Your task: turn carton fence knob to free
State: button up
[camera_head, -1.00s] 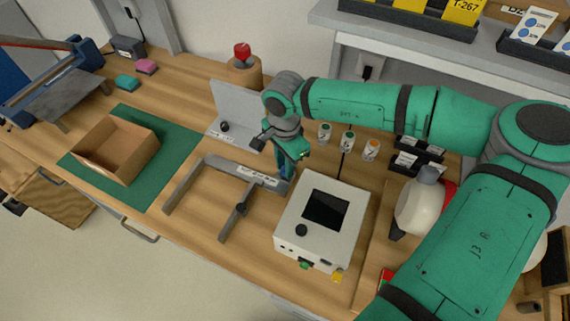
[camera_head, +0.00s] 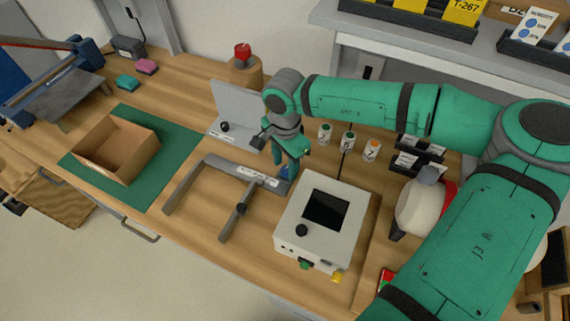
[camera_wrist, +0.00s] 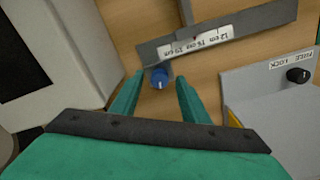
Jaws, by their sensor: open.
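The grey plate (camera_head: 233,108) has a black knob (camera_head: 224,127) on its foot. In the wrist view this black knob (camera_wrist: 298,75) sits at the right, beside a label reading FREE LOCK. A grey frame (camera_head: 215,160) stands to the left of the white box; its bar (camera_wrist: 215,35) carries a scale of 12, 15 and 19 cm. A blue knob (camera_wrist: 159,78) with a white pointer line is at the near end of this bar. My gripper (camera_wrist: 160,84) is open, with the blue knob showing between its fingertips; contact cannot be told.
A white box (camera_head: 322,225) with a dark screen stands close to my gripper. An open carton (camera_head: 117,150) lies on a green mat (camera_head: 165,163) at the left. Several small bottles stand behind my gripper. A red button (camera_head: 242,50) is at the back.

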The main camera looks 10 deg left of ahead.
aim_at(285, 169)
notch_tip(285, 169, up, 10)
dwell(0.5)
jog(key=shift+r, duration=0.1)
